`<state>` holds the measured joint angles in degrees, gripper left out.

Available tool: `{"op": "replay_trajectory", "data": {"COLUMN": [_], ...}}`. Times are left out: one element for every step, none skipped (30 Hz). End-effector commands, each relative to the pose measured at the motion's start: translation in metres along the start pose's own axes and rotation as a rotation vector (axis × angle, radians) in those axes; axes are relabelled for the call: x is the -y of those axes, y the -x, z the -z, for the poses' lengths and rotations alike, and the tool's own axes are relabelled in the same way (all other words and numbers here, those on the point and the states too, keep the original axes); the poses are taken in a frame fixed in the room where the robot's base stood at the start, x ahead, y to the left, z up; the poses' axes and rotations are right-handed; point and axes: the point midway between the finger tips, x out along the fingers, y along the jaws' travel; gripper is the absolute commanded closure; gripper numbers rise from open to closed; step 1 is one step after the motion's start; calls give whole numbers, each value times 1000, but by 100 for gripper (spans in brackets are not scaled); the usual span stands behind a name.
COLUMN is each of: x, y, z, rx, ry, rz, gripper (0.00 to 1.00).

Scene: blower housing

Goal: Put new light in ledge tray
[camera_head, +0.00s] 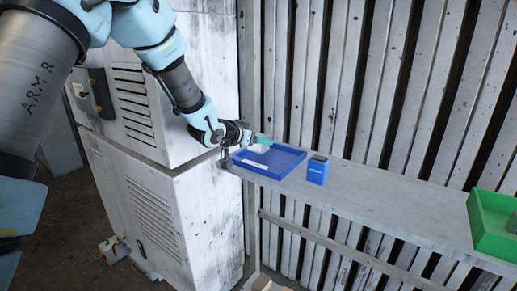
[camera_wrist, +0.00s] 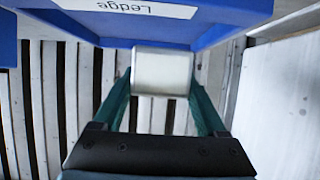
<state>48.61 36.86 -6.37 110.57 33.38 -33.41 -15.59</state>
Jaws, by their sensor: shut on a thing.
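The blue ledge tray (camera_head: 287,168) lies at the left end of the shelf in the head view. Its wall (camera_wrist: 225,38) and a white label reading "Ledge" show upside down at the top of the wrist view. My gripper (camera_head: 262,144) is over the tray's back left part. In the wrist view my gripper (camera_wrist: 162,80) has its two teal fingers shut on a white block (camera_wrist: 162,72), apparently the new light. The white block also shows at the fingertips in the head view (camera_head: 264,148). I cannot tell whether it touches the tray.
A small blue box (camera_head: 318,171) stands on the grey shelf (camera_head: 400,203), just right of the tray. A green bin (camera_head: 493,228) is at the far right. The shelf between them is clear. A tall white cabinet (camera_head: 185,215) stands left, and a slatted wall rises behind.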

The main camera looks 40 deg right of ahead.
Motion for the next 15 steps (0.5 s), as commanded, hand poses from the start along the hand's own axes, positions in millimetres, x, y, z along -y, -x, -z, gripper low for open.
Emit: {"op": "replay_trajectory", "data": {"x": [-1,0,0,0,0,0,0,0,0,0,0,0,0,0,0], "y": [-2,-4,-6,-8,-10,-12,-13,-14,-14,-14,-14,-14,-14,-14,-14], "z": [-6,-9,-14,-18,-22,-26,-29,-30,-30,-30,-30,-30,-30,-30,-31], "rx": [3,4,4,5,4,4,3,2,0,-1,-1,-1,0,0,0], "ry": [1,2,2,2,2,2,2,1,1,1,1,1,1,1,1], "rz": [-1,0,0,-1,-1,-1,0,0,1,1,1,1,1,1,1], "gripper": [95,95,95,95,95,95,95,95,95,95,95,95,95,95,95]}}
